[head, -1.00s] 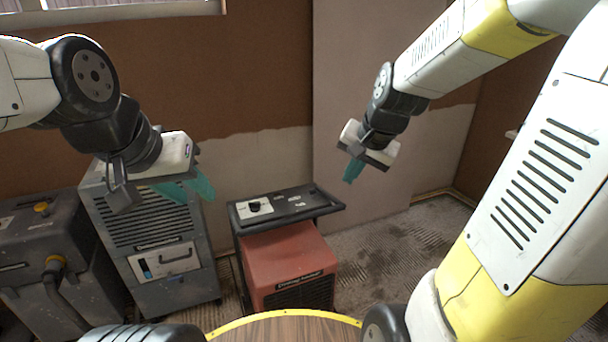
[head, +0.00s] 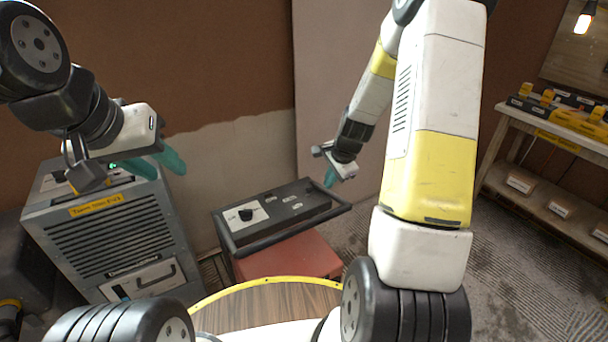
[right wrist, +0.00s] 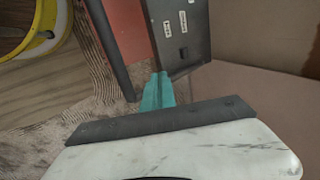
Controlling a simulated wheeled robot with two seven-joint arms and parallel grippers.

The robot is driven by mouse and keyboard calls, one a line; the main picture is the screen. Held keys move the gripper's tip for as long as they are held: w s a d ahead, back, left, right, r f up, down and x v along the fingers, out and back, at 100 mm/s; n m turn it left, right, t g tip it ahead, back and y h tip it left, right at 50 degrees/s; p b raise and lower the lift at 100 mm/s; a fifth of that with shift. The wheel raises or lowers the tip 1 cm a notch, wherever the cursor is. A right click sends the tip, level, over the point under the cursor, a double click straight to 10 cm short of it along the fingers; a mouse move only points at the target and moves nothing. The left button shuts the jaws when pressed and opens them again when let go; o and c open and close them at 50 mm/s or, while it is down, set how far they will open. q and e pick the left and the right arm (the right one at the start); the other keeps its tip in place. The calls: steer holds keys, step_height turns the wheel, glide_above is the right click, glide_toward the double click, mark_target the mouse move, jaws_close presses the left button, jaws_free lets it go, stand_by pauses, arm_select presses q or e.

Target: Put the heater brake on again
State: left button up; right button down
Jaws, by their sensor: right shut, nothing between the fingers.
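The heater is a red box (head: 290,257) with a black control panel (head: 285,207) on top, bearing a dark knob on a white plate and several small labels. In the right wrist view its red side (right wrist: 124,30) and dark panel (right wrist: 182,40) show. I cannot make out a brake in any view. My right gripper (head: 329,179) is shut and empty, above and beyond the panel's far right side; its teal fingers (right wrist: 158,90) appear near the panel edge in the wrist view.
A grey louvred machine (head: 115,235) with a yellow label stands left of the heater. A wooden shelf (head: 555,140) with yellow and black items is at the right. A plastered wall is behind the heater. Ridged floor (head: 500,270) lies open between heater and shelf.

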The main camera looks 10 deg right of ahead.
mark_target(309, 192)
steer(key=x, duration=0.3)
steer(key=w+x, duration=0.1)
steer(key=x, duration=0.3)
steer(key=w+a+r+x, duration=0.1)
steer(key=x, duration=0.3)
steer(key=shift+w+f, duration=0.1)
steer(key=shift+w, duration=0.5)
steer(key=shift+w+a, duration=0.1)
steer(key=shift+w, duration=0.05)
